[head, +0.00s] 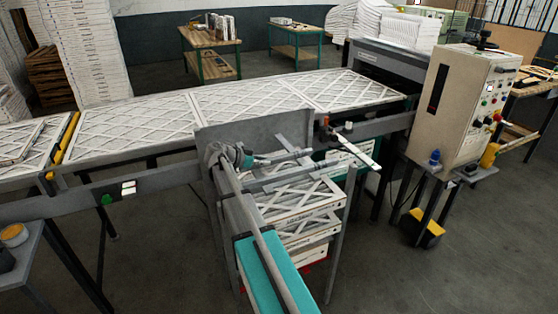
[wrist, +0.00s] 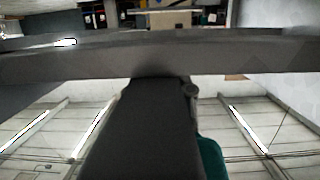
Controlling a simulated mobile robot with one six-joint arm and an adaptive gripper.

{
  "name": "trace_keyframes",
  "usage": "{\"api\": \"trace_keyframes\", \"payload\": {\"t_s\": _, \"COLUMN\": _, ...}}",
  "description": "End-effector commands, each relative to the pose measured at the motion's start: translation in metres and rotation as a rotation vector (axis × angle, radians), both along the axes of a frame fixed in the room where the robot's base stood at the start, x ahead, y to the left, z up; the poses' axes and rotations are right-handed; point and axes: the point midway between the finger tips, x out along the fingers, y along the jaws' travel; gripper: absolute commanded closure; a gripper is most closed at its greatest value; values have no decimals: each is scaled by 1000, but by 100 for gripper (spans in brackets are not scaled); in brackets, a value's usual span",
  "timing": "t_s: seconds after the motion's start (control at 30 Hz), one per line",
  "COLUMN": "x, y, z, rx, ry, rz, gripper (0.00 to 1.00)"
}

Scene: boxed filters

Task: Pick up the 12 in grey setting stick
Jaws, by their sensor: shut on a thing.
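The grey setting stick (head: 364,155) shows in the head view as a thin, pale bar beyond the end of my arm, lying across it. It appears to be clear of the stacked filters. My gripper (head: 343,150) is shut on it; the fingertips are small and hard to make out there. In the wrist view, the stick (wrist: 60,65) is a wide grey bar running across the whole picture, very close. My dark gripper (wrist: 155,88) meets it near the middle and hides part of it.
A conveyor (head: 150,150) carries white latticed filters behind my arm. Boxed filters (head: 300,215) are stacked below the arm in a metal-framed stand. A beige control cabinet (head: 465,105) stands at the right. Open floor (head: 480,250) lies at the front right.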

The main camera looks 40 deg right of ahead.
Motion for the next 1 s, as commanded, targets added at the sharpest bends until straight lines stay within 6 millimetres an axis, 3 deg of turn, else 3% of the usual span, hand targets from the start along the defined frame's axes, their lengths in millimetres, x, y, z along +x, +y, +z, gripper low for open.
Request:
{"api": "trace_keyframes", "payload": {"t_s": 0.57, "x": 0, "y": 0, "z": 7, "rx": 0, "ry": 0, "rz": -1, "gripper": 100}}
{"api": "trace_keyframes", "payload": {"t_s": 0.9, "x": 0, "y": 0, "z": 35, "rx": 0, "ry": 0, "rz": -1, "gripper": 100}}
{"api": "trace_keyframes", "payload": {"t_s": 1.0, "x": -9, "y": -5, "z": 46, "rx": 0, "ry": 0, "rz": -2, "gripper": 100}}
